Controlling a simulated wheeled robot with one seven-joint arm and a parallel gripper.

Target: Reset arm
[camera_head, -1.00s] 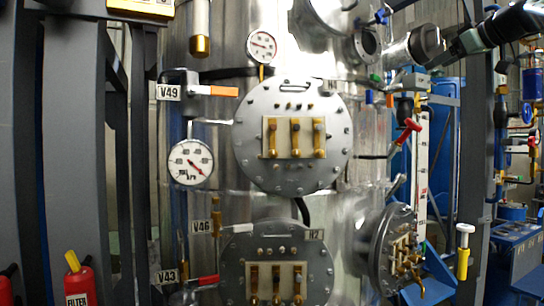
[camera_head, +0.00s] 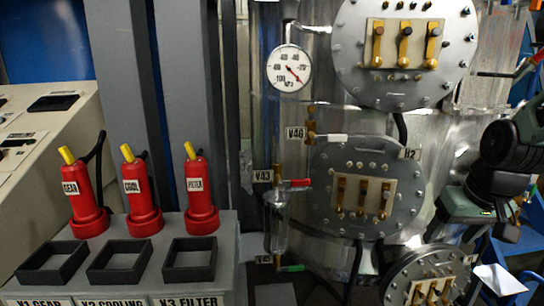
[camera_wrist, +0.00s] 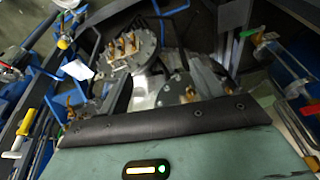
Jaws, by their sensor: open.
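My gripper (camera_wrist: 162,84) is open and empty in the wrist view, its two grey fingers reaching out past the black pad of its green housing. In the head view the green housing (camera_head: 468,206) is at the right edge, in front of the steel column (camera_head: 455,130). A round bolted flange with brass clamps (camera_wrist: 128,50) lies beyond the fingers in the wrist view. I cannot tell the exact gap to it. Nothing is held.
Red cylinders labelled GEAR (camera_head: 83,195), COOL (camera_head: 139,195) and FILTER (camera_head: 199,200) stand on a grey stand behind empty black square frames (camera_head: 52,266). A pressure gauge (camera_head: 288,68), the V43 valve (camera_head: 290,183) and the H2 flange (camera_head: 335,175) are on the column.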

